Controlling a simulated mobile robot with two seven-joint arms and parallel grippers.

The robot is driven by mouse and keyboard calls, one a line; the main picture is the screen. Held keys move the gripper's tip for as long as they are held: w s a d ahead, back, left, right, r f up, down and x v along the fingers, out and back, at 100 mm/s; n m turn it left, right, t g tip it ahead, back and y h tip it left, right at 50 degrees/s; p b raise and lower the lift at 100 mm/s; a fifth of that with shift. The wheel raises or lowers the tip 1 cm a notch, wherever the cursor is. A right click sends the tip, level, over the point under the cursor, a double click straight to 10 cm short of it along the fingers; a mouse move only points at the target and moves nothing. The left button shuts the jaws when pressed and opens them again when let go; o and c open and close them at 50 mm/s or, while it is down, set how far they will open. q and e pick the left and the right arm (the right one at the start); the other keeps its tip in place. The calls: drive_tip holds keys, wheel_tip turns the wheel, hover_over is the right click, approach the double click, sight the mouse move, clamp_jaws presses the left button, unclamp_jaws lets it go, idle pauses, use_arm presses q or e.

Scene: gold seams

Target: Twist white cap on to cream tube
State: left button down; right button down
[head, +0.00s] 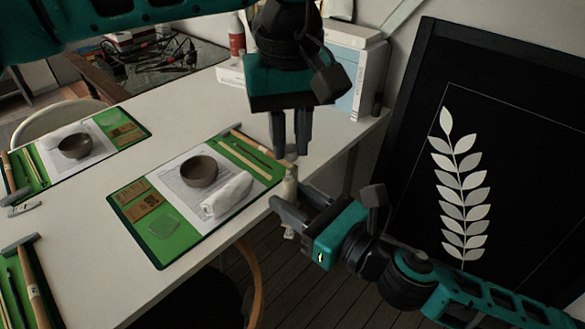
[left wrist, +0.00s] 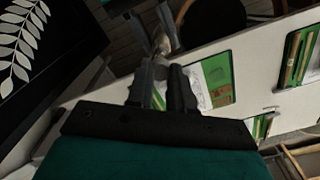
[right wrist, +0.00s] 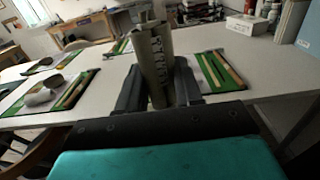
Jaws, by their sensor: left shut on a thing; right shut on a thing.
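My right gripper (head: 290,208) is shut on the cream tube (head: 290,187) just off the table's front right edge. The tube stands roughly upright, its top above the fingers and its lower end below them; it also shows in the right wrist view (right wrist: 154,65). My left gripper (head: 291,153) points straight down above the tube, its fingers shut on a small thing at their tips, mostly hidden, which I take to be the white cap. In the left wrist view a pale piece (left wrist: 162,43) shows beyond the fingertips. Whether cap and tube touch is not clear.
A green mat (head: 128,207) with a brown bowl (head: 199,171), a rolled white cloth (head: 227,195) and tools lies left of my grippers. More mats lie farther left. A white box (head: 345,35) and books stand behind. A black panel (head: 400,150) is at right.

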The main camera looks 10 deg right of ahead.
sight(291, 148)
use_arm(q)
drive_tip(key=shift+f, duration=0.1)
drive_tip(key=shift+f, duration=0.8)
drive_tip(key=shift+f, duration=0.6)
idle(0.3)
drive_tip(key=m, duration=0.4)
drive_tip(key=shift+m, duration=0.4)
drive_tip(key=m, duration=0.3)
drive_tip(key=shift+m, duration=0.4)
drive_tip(key=m, duration=0.3)
drive_tip(key=shift+m, duration=0.3)
drive_tip(key=m, duration=0.3)
drive_tip(key=shift+m, duration=0.4)
